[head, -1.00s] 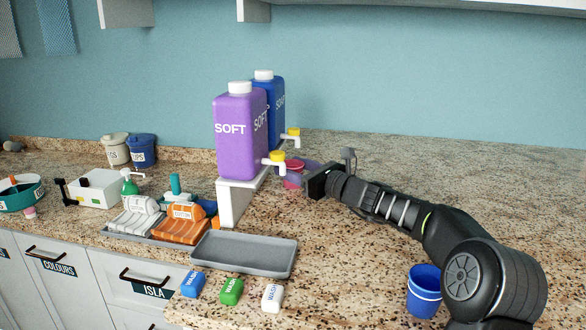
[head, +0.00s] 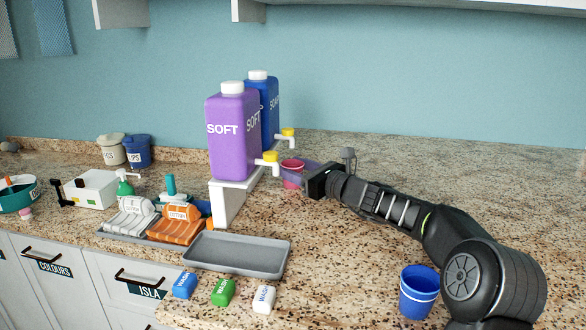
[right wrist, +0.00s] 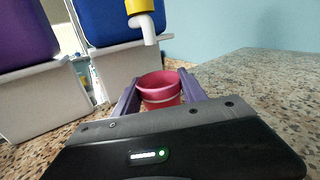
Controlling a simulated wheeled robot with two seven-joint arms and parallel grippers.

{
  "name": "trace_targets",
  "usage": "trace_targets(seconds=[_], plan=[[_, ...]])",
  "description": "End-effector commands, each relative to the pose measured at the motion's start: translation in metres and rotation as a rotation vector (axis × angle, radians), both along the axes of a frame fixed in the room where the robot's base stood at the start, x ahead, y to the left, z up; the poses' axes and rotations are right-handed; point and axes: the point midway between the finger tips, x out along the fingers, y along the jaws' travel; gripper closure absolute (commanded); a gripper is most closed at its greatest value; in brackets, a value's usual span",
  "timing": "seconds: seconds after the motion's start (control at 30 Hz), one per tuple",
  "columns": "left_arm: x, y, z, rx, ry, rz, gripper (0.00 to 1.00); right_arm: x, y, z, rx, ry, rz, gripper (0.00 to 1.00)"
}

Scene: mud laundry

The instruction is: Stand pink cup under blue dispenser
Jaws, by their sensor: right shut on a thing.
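The blue dispenser (head: 268,95) stands behind the purple one, with a yellow-topped white tap (head: 287,138). The pink cup (head: 292,167) is upright between the purple fingers of my right gripper (head: 303,172), which is shut on it. In the right wrist view the cup (right wrist: 159,88) shows between both fingers. The blue dispenser's spout (right wrist: 148,28) appears above the cup and slightly to its left. I cannot tell whether the cup's base touches the counter. My left gripper is not in view.
The purple dispenser (head: 232,135) stands in front of the blue one on a white stand (head: 228,203). A grey tray (head: 237,255) lies nearer. A blue cup (head: 419,290) stands beside my right arm. The counter right of the arm is clear.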

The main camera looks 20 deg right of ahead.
Motion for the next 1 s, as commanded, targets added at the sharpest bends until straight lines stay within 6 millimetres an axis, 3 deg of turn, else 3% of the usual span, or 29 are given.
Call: trace_targets(seconds=[0.07, 0.1, 0.4, 0.77, 1.0], plan=[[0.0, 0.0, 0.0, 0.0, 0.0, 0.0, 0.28, 0.0, 0.0, 0.0, 0.0, 0.0, 0.001, 0.89], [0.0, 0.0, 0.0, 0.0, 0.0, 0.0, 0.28, 0.0, 0.0, 0.0, 0.0, 0.0, 0.001, 0.5], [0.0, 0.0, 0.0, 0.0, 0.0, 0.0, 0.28, 0.0, 0.0, 0.0, 0.0, 0.0, 0.0, 0.26], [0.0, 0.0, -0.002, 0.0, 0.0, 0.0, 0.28, -0.004, -0.002, -0.001, -0.001, 0.0, -0.001, 0.25], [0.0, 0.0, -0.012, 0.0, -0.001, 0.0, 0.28, -0.032, -0.013, -0.002, -0.002, 0.0, -0.002, 0.25]])
